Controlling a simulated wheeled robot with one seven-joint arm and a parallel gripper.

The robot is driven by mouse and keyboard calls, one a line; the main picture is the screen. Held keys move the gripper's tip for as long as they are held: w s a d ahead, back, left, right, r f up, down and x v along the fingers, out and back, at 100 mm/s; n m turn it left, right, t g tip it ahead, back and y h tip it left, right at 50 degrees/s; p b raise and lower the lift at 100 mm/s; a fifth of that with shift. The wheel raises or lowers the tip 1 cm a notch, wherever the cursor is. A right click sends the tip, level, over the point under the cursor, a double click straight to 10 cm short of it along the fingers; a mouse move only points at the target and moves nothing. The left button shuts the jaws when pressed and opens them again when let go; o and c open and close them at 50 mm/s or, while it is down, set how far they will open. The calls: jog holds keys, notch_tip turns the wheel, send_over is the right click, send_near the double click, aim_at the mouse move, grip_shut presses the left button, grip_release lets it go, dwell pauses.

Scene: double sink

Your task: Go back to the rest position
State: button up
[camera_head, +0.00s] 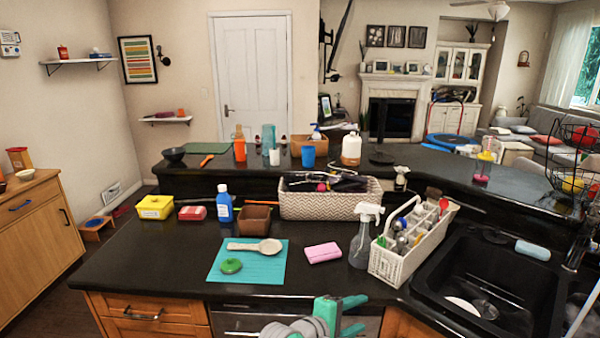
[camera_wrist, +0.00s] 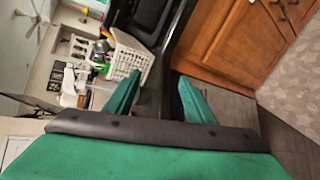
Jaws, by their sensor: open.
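My gripper (camera_head: 352,315) shows at the bottom centre of the head view, in front of the counter's front edge, with its green fingers apart. The wrist view also shows my gripper (camera_wrist: 160,95), with two green fingers spread and nothing between them. The wrist picture is tilted on its side. The black counter (camera_head: 160,268) lies beyond the gripper. No object touches the fingers in either view.
The black sink (camera_head: 450,262) is at right. Wooden drawers (camera_head: 150,312) front the counter.

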jog(key=s+a+f+t+y, duration=0.2)
jog(key=s+f+t+y, duration=0.15)
jog(key=s+f, duration=0.6)
jog(key=s+a+f+t+y, duration=0.3)
jog(key=s+f+y, duration=0.3)
jog(key=s, duration=0.7)
jog(key=s+a+r+m, duration=0.1)
jog(key=s+a+m, duration=0.3)
jog(key=s, duration=0.7)
jog(key=s+a+r+m, duration=0.1)
jog(key=s+a+m, duration=0.4)
jog(key=s, duration=0.6)
jog(key=shift+s+a+r+m+y, duration=0.2)
jog(key=shift+m+y, duration=0.25)
jog(key=shift+m, duration=0.75)
